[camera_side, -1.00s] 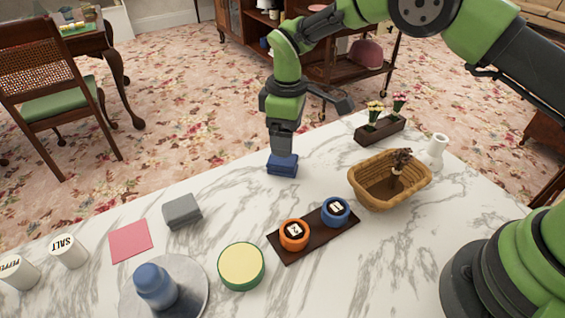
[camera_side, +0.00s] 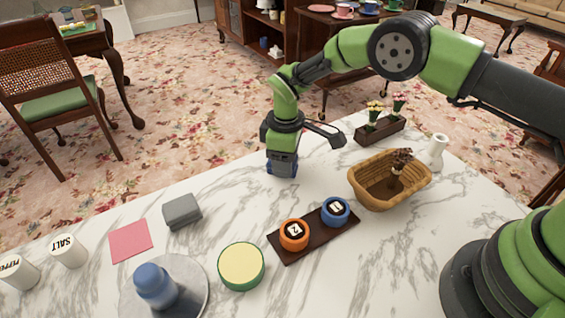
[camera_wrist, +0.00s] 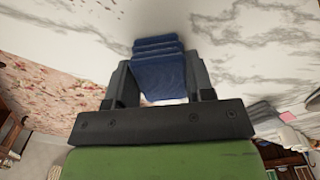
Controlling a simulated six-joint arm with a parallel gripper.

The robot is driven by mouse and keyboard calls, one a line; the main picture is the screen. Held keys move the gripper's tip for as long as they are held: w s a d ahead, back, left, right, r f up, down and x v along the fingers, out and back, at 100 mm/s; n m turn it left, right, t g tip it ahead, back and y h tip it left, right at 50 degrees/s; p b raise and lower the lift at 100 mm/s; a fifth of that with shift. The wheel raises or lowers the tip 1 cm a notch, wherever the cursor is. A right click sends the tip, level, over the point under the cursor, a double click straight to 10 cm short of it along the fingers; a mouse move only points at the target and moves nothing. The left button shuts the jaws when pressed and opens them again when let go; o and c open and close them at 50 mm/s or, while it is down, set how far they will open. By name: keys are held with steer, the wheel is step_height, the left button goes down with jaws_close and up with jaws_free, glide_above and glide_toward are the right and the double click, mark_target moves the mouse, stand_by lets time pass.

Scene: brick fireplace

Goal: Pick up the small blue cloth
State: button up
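The small blue cloth (camera_side: 281,170) is a folded stack on the marble tabletop, near its far edge. In the wrist view the blue cloth (camera_wrist: 158,70) shows its folded layers between my two fingers. My gripper (camera_side: 282,166) points down over the cloth in the side view and hides most of it. In the wrist view my gripper (camera_wrist: 160,75) has one finger on each side of the cloth, very close to its edges. I cannot tell whether the fingers press on it. The cloth looks to rest on the table.
A wicker basket (camera_side: 363,188), a dark tray (camera_side: 317,240) with orange and blue round pieces, and a planter (camera_side: 378,133) stand to the right. Bare marble surrounds the blue cloth.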

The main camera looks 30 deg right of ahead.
steer(key=shift+c, duration=1.4)
steer(key=shift+r, duration=0.1)
step_height(320, 180, up, 10)
steer(key=shift+f, duration=0.1)
